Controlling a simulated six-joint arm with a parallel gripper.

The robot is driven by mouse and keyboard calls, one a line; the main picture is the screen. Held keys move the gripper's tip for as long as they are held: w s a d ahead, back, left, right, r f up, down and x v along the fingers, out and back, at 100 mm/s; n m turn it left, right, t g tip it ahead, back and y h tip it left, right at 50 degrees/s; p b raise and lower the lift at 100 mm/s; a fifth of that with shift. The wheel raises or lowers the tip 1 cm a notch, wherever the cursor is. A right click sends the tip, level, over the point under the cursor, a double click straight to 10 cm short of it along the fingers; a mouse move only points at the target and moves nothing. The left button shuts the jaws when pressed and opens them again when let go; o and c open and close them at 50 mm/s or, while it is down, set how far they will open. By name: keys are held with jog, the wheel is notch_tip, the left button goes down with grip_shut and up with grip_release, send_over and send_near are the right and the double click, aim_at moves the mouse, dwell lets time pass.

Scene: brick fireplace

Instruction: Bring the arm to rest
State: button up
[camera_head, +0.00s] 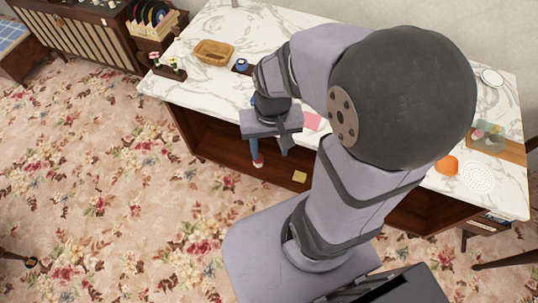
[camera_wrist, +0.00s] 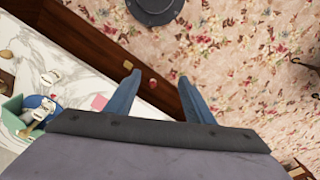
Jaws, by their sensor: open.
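My gripper (camera_head: 268,150) hangs over the front edge of the marble-topped counter (camera_head: 205,88) in the head view, with my arm bent above it. In the wrist view my gripper (camera_wrist: 160,75) shows two blue fingers spread well apart. Nothing is held between them. A small red thing (camera_wrist: 152,84) shows in the gap, apart from both fingers and farther off. My arm hides the middle of the counter in the head view.
A wicker basket (camera_head: 213,52), a flower planter (camera_head: 168,66) and a blue cup (camera_head: 242,65) stand on the counter's left. A pink square (camera_head: 311,121) lies near the gripper. An orange thing (camera_head: 447,165) and white trivet (camera_head: 478,177) are right. Floral carpet (camera_head: 110,180) is clear at left.

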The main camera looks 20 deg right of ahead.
jog(key=s+n, duration=0.1)
jog(key=s+a+n, duration=0.1)
jog(key=n, duration=0.1)
jog(key=shift+s+a, duration=0.1)
jog(key=shift+s, duration=0.05)
dwell(1.1)
